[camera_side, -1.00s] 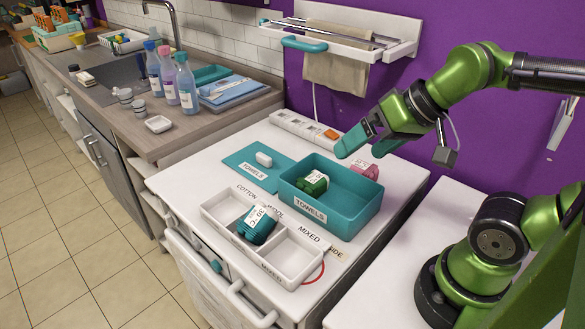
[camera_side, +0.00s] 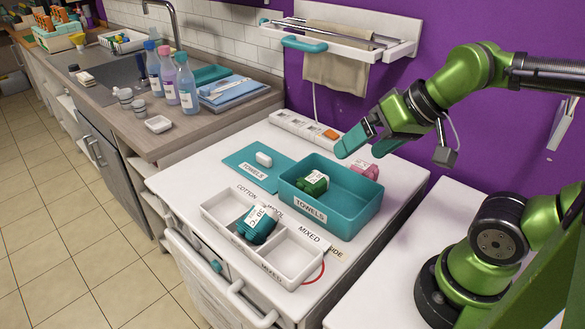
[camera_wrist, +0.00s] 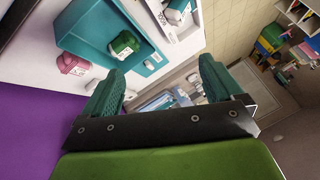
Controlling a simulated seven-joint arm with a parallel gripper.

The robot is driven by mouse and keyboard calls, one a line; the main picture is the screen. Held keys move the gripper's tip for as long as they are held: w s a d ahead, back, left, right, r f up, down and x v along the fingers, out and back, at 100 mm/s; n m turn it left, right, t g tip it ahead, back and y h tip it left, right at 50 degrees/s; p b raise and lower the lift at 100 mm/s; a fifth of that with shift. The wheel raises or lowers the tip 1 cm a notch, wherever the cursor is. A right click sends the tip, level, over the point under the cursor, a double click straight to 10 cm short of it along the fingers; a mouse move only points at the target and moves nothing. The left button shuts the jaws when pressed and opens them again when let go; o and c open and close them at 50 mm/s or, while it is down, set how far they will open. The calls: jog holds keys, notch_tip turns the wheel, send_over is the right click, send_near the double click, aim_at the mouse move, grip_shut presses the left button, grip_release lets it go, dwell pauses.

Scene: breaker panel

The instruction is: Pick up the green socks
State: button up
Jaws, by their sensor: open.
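The green socks (camera_side: 314,183), a small rolled bundle with a white label, lie inside the teal bin marked TOWELS (camera_side: 345,213), at its left end. In the wrist view the socks (camera_wrist: 123,43) show in the teal bin (camera_wrist: 85,25), beyond the fingers. My gripper (camera_side: 352,143) hangs above and behind the bin, apart from the socks. In the wrist view my gripper (camera_wrist: 160,88) has its two teal fingers spread wide with nothing between them.
A teal bundle (camera_side: 257,224) sits in the white divided tray (camera_side: 290,280) in front of the bin. A pink bundle (camera_side: 366,171) lies behind the bin. A teal lid (camera_side: 243,172) with a white item (camera_side: 264,159) lies left. A towel rack (camera_side: 340,45) is on the wall.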

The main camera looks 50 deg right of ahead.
jog(key=shift+c, duration=0.3)
jog(key=c, duration=0.3)
